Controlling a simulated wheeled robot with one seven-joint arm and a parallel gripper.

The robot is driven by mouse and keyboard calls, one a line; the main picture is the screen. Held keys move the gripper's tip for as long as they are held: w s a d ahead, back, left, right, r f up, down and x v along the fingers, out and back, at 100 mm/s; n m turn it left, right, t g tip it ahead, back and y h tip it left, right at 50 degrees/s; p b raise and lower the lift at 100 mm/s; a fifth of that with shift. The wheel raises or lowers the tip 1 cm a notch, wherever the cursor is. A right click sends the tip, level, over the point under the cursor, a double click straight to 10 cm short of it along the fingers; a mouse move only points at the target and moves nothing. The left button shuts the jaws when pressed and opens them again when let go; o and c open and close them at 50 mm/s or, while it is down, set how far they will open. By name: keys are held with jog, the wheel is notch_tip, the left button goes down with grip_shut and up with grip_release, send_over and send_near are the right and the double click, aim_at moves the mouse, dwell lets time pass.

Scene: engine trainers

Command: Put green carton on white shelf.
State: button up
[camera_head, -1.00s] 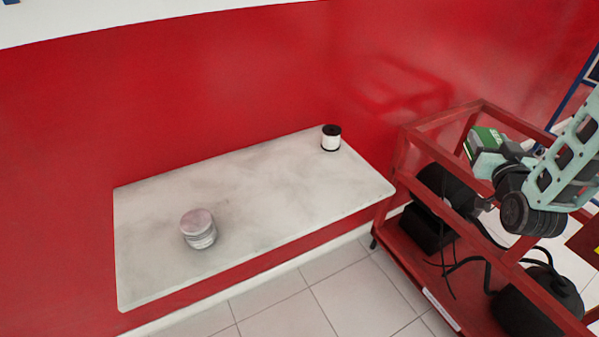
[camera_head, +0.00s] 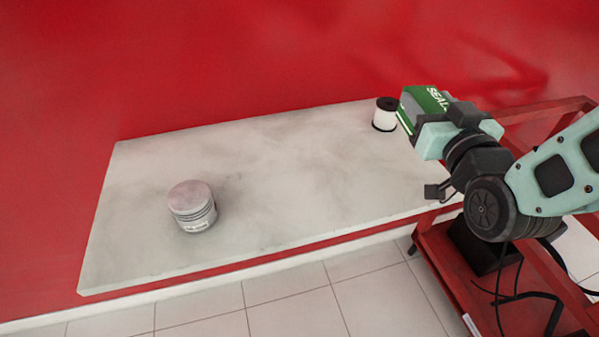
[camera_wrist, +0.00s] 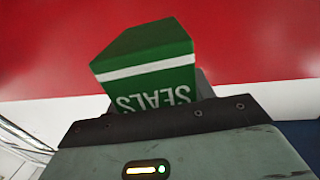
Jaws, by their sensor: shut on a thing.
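The green carton (camera_head: 424,101) with a white stripe and the letters "SEAL" is held in my gripper (camera_head: 425,122). It is over or near the right end of the white shelf (camera_head: 290,180), in front of the red wall. In the wrist view the carton (camera_wrist: 150,60) reads "SEALS" upside down and sticks out beyond my gripper (camera_wrist: 155,108). My gripper is shut on it; the fingertips are mostly hidden. The exact height of the carton above the shelf cannot be told.
A grey piston-like cylinder (camera_head: 192,206) stands on the left part of the shelf. A black and white spool-like can (camera_head: 385,114) stands at its back right, close beside the carton in the picture. The shelf's middle is clear. A red cart frame (camera_head: 540,108) stands at the right.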

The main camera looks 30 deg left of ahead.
jog(key=n+g+y+b, duration=0.2)
send_over(359, 181)
notch_tip(359, 181, down, 10)
dwell(0.3)
jog(key=shift+f, duration=0.2)
jog(key=o, duration=1.2)
